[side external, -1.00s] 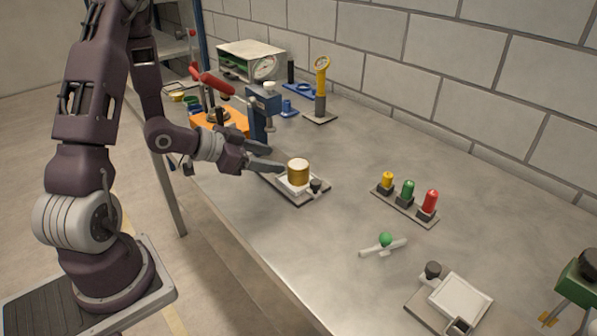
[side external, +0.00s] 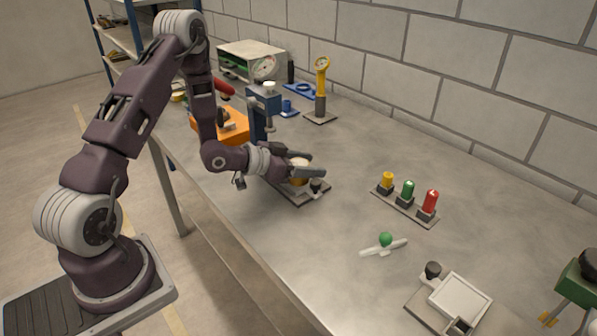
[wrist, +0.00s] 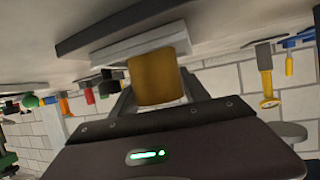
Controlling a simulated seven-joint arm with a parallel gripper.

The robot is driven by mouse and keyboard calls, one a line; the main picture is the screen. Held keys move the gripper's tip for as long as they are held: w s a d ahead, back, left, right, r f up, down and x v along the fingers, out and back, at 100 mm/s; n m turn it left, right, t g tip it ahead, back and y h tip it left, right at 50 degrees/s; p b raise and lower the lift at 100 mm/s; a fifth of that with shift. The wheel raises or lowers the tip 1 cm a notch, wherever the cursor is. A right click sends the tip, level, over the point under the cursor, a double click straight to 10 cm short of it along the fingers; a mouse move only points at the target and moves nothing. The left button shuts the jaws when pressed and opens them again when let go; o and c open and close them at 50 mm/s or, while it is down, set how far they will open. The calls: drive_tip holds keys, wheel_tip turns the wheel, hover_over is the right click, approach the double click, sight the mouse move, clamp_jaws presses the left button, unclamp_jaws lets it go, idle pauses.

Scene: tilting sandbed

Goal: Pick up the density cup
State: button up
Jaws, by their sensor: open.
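The density cup (side external: 299,180) is a small brass-coloured cylinder with a pale top. It stands on a white square pad on a dark base plate (side external: 302,200) in the middle of the bench. My gripper (side external: 312,168) is open, with its fingers on either side of the cup, which they partly hide in the side external view. In the wrist view the cup (wrist: 156,78) appears between the fingers, still against the white pad (wrist: 140,42). Whether the fingers touch it cannot be told.
Three coloured lamps (side external: 408,190) stand to the right. A green ball on a white bar (side external: 385,241) and a second plate with a white square (side external: 460,298) lie nearer. A blue stand (side external: 262,104) and orange block (side external: 220,122) are behind my gripper. Open bench lies between.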

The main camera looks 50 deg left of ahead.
drive_tip(key=c, duration=1.1)
clamp_jaws()
